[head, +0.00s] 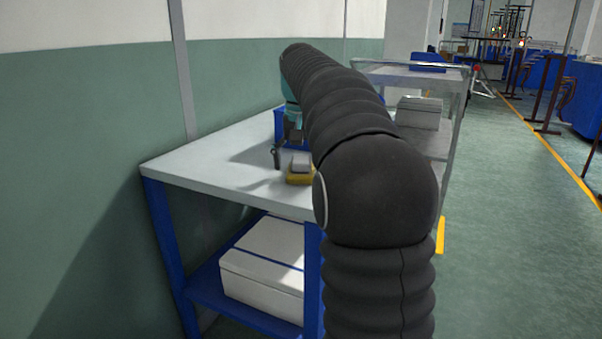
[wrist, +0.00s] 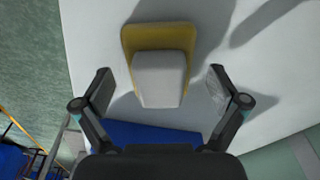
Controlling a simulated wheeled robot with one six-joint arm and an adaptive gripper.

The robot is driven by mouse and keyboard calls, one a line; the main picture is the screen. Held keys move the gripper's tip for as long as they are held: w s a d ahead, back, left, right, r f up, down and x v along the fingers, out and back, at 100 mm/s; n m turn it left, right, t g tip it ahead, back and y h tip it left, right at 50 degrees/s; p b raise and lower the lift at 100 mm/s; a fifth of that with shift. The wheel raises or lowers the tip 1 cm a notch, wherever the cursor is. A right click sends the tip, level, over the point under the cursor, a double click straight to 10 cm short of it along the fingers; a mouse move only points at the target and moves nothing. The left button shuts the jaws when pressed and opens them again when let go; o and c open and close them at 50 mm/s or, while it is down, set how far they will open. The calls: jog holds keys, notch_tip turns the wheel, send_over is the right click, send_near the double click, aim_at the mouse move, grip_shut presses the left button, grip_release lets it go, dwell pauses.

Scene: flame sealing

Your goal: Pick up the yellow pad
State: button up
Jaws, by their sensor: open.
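The yellow pad (head: 299,180) lies on the white tabletop near its front edge, with a white block (head: 300,163) on top of it. In the wrist view the yellow pad (wrist: 160,36) is ahead of the fingers, and the white block (wrist: 159,78) covers most of its middle. My gripper (wrist: 160,85) is open, with one finger on each side of the white block and apart from it. In the head view my gripper (head: 285,158) is beside the pad, partly hidden by my arm.
The table (head: 215,165) has blue legs and a lower shelf with a white box (head: 262,262). A blue bin (head: 280,125) stands on the tabletop behind my gripper, partly hidden. A grey cart (head: 440,80) carrying a white box (head: 419,112) stands beyond. The tabletop's left part is clear.

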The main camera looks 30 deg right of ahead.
aim_at(301, 158)
jog(key=c, duration=1.4)
jog(key=shift+o, duration=0.2)
jog(key=shift+r, duration=0.1)
notch_tip(301, 158, up, 4)
jog(key=shift+r+p, duration=0.25)
jog(key=shift+p, duration=0.55)
jog(key=s+d+r+p, duration=0.1)
jog(key=s+d+r, duration=0.1)
jog(key=d+r, duration=0.4)
jog(key=shift+d+p, duration=0.35)
jog(key=shift+d, duration=2.4)
